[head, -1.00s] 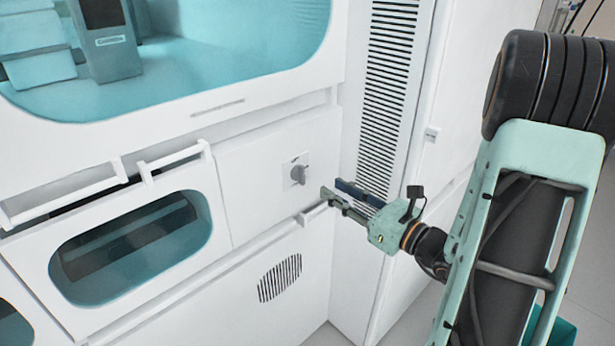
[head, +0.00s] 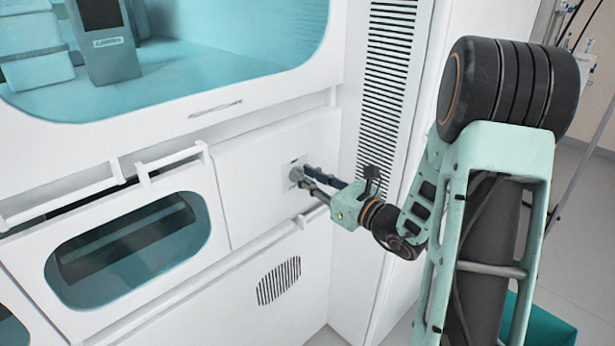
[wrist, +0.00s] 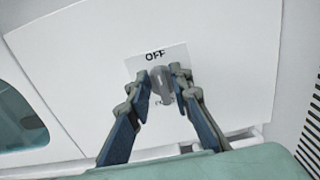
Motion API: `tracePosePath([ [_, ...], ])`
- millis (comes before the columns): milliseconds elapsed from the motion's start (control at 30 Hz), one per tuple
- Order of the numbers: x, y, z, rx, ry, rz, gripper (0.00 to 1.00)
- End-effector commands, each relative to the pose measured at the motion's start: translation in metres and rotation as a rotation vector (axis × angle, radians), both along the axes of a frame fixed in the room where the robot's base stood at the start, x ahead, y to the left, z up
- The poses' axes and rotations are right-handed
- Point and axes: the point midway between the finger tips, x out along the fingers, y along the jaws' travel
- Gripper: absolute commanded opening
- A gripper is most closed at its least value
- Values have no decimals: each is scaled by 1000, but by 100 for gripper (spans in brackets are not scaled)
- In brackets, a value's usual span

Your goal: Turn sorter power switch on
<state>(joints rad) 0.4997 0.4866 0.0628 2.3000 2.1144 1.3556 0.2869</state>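The sorter power switch is a grey rotary knob (wrist: 161,84) on a pale square plate (wrist: 138,66) marked "OFF" at its top in the wrist view. Any lower marking is mostly hidden by the knob. In the head view the plate (head: 289,170) sits on the white panel, and the fingers partly cover the knob. My gripper (wrist: 160,86) is at the switch with its fingers apart, one on each side of the knob. The fingertips are very near the knob; I cannot tell whether they touch it.
A white panel (head: 250,205) surrounds the switch. A handle rail (head: 312,215) sticks out just below my gripper. A windowed drawer (head: 130,250) with its own handle is at the left. A slatted vent (head: 388,75) rises at the right.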

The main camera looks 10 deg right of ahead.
Motion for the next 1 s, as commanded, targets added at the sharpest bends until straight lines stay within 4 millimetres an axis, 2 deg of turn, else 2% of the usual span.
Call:
tracePosePath([
  [33,0,0,0,0,0,0,12],
  [133,0,0,0,0,0,0,1],
  [167,0,0,0,0,0,0,0],
  [633,0,-1,1,51,32,-1,0],
  [1000,1,-4,3,290,180,-1,0],
])
